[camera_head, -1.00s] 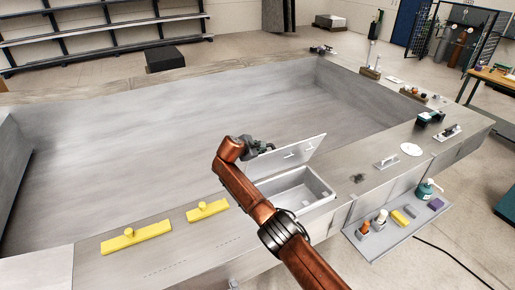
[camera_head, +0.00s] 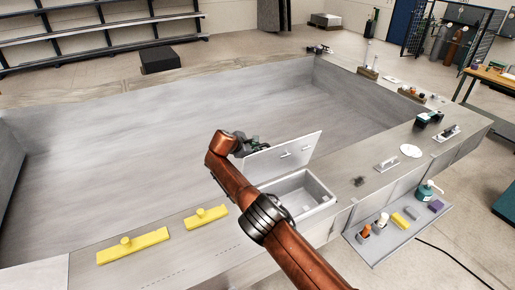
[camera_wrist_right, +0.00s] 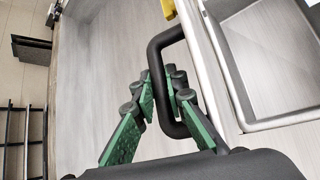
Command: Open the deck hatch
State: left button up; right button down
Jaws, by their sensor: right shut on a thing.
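The deck hatch lid (camera_head: 290,156) is a light grey panel that stands raised and tilted above its opening. The hatch opening (camera_head: 300,192) is a grey rectangular well on the near deck, and its inside shows. My right gripper (camera_head: 249,146) is at the lid's far left end, partly behind my own arm. The lid shows there nearly edge-on as a grey strip (camera_wrist_right: 216,68). My left gripper is out of view.
Two yellow fittings (camera_head: 133,246) (camera_head: 206,217) lie on the deck left of the hatch. A grey side shelf (camera_head: 377,246) holds bottles and small blocks at the right. A grey handle (camera_head: 387,164) and a white disc (camera_head: 411,151) are on the deck right of the hatch.

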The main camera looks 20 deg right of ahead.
jog(key=shift+w+a+r, duration=0.2)
jog(key=shift+w+r, duration=0.1)
jog(key=shift+r, duration=0.1)
jog(key=c, duration=2.4)
grip_release()
jog(key=shift+o, duration=0.8)
jog(key=shift+w, duration=0.15)
jog(key=shift+o, duration=0.7)
jog(key=shift+w+f, duration=0.1)
jog(key=shift+f, duration=0.15)
jog(key=shift+o, duration=0.8)
jog(key=shift+f, duration=0.3)
